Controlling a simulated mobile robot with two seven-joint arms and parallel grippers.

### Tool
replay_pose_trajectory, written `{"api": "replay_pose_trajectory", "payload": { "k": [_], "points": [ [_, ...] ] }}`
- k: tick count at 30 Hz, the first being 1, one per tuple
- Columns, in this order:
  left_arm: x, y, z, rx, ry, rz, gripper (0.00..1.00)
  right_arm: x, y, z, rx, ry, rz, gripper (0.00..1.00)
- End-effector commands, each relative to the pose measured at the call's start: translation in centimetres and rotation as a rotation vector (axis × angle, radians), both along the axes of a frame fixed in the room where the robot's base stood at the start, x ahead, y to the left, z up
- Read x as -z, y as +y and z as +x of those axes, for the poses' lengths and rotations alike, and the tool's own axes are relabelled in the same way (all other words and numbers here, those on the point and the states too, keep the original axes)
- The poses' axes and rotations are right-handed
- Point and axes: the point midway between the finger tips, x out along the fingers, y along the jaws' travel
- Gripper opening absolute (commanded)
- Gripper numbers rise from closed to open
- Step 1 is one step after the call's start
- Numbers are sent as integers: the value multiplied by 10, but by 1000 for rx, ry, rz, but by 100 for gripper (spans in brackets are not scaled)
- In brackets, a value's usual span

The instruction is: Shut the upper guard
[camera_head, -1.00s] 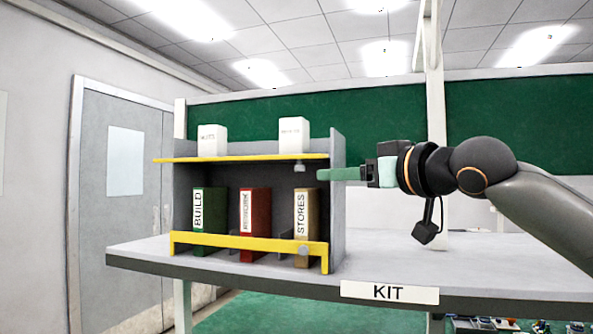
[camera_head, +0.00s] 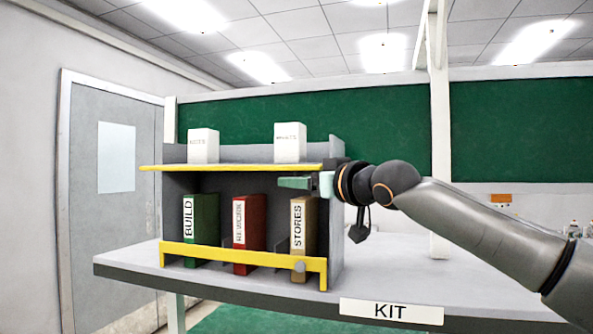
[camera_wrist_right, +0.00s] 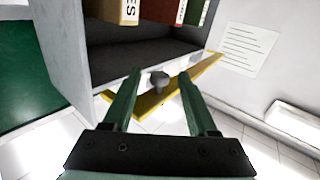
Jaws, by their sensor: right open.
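The upper guard (camera_head: 235,168) is a yellow bar along the front of the upper shelf of a grey rack. It lies out flat, and its left end sticks out past the rack's side. In the right wrist view the yellow guard (camera_wrist_right: 205,76) carries a grey knob (camera_wrist_right: 159,82). My right gripper (camera_head: 283,183) is at the guard's right end, just below it. In the wrist view its open green fingers (camera_wrist_right: 160,74) stand either side of the knob, with gaps visible. In the head view the knob is hidden by the fingers. My left gripper is out of view.
A lower yellow guard (camera_head: 215,256) with a grey knob (camera_head: 300,267) stands across green, red and tan binders. White boxes (camera_head: 203,146) (camera_head: 290,142) sit on top. The rack's right side panel (camera_head: 337,225) is close to my right wrist. The counter is clear to the right.

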Motion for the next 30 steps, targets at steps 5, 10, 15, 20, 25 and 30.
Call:
{"api": "replay_pose_trajectory", "payload": {
  "k": [5,10,15,20,25,30],
  "points": [
    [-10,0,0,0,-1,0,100,0,7,11,0,1,-1,58],
    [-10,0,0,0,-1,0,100,1,8,13,1,-1,-2,58],
    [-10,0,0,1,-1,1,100,1,8,13,1,-1,-1,57],
    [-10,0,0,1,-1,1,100,1,8,13,1,-1,-1,39],
    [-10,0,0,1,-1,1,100,1,8,13,1,-1,-1,20],
    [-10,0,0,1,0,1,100,1,8,13,1,-1,-1,1]
  ]
}}
